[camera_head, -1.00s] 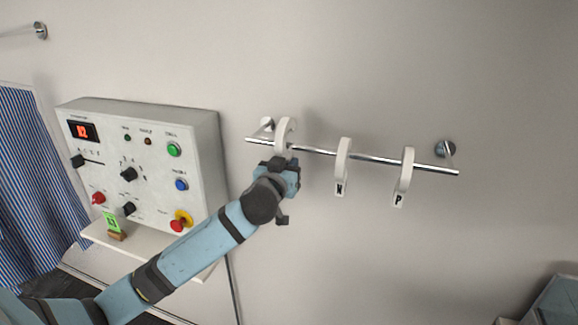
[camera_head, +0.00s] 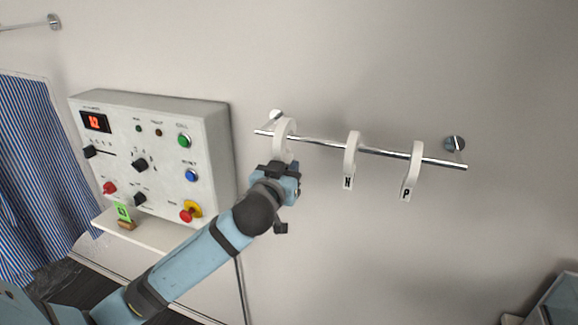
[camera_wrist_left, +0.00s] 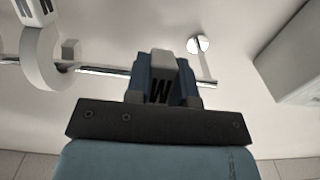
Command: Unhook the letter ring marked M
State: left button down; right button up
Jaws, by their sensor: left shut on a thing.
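The white ring marked M (camera_head: 283,135) is at the left part of the metal rail (camera_head: 390,152), its upper part showing above my gripper. My left gripper (camera_head: 279,168) is shut on its lower, lettered part. In the left wrist view my left gripper (camera_wrist_left: 161,82) has the M ring's label (camera_wrist_left: 160,91) between its fingers. The rail (camera_wrist_left: 105,72) passes behind; my fingers hide where ring and rail meet, so I cannot tell how they touch. My right gripper is not in view.
A wall bracket (camera_head: 277,117) is close behind the M ring. A control panel (camera_head: 150,155) stands to the left above a shelf (camera_head: 150,233). Wall below the rail is clear.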

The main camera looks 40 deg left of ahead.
pick_arm(q)
jog(key=shift+w, duration=0.1)
dwell(0.3)
jog(key=b+v, duration=0.1)
jog(key=v, duration=1.1)
dwell(0.3)
jog(key=shift+a+f, duration=0.1)
